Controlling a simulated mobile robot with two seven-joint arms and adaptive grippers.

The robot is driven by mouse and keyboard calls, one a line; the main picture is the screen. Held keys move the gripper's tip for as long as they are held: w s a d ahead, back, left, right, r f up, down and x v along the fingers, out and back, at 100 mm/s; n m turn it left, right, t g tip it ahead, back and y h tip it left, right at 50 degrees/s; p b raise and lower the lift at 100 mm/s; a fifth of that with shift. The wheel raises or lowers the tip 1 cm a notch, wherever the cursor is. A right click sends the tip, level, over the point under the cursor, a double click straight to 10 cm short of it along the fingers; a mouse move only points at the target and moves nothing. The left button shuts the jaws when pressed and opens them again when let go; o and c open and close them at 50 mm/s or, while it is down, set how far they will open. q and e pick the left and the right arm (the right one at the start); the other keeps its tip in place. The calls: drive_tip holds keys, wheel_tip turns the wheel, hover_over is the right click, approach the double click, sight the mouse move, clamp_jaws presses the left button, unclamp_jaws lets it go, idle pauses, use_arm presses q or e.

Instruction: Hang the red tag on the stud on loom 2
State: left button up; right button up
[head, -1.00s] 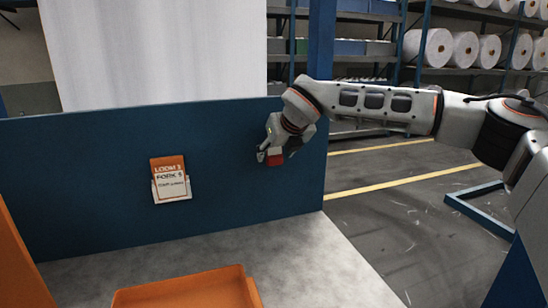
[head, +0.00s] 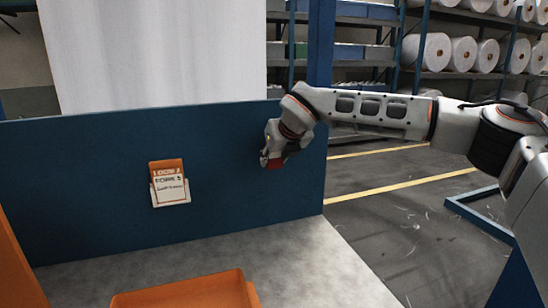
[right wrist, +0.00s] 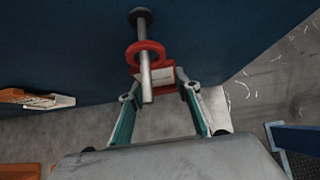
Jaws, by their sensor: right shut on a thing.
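The red tag (right wrist: 168,74) is held between the fingertips of my right gripper (right wrist: 160,92). The tag has a red ring at its top, and in the right wrist view the ring appears around the grey stud (right wrist: 147,85). The stud sticks out of the blue panel from a dark round base, and its free end points towards the camera. In the head view my right gripper (head: 273,160) is close to the panel's right part, with a bit of the red tag showing below it. The stud is hidden there. My left gripper is not in view.
An orange and white card in a white holder (head: 171,190) is on the blue panel (head: 90,180), left of my right gripper. An orange tray (head: 185,292) lies on the grey tabletop (head: 310,260). Shelves with white rolls (head: 428,48) stand behind. Yellow lines mark the floor.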

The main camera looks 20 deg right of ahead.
drive_tip(key=shift+s+r, duration=0.15)
drive_tip(key=shift+s, duration=0.05)
drive_tip(key=shift+s+r, duration=0.1)
drive_tip(key=shift+s, duration=0.2)
drive_tip(key=shift+s, duration=0.1)
drive_tip(key=shift+s+r, duration=0.1)
drive_tip(key=shift+s, duration=0.4)
drive_tip(key=shift+s+d+r+p, duration=0.1)
drive_tip(key=shift+s+p, duration=0.1)
drive_tip(key=shift+s, duration=0.8)
drive_tip(key=shift+s+d+r+p, duration=0.1)
drive_tip(key=shift+s+p, duration=0.05)
drive_tip(key=shift+s, duration=0.8)
drive_tip(key=s+f, duration=0.2)
drive_tip(key=s, duration=0.6)
drive_tip(key=s+d+f, duration=0.1)
drive_tip(key=s+f, duration=0.1)
drive_tip(key=s, duration=0.6)
drive_tip(key=shift+s+d, duration=0.2)
drive_tip(key=shift+d, duration=0.05)
drive_tip(key=shift+a, duration=0.1)
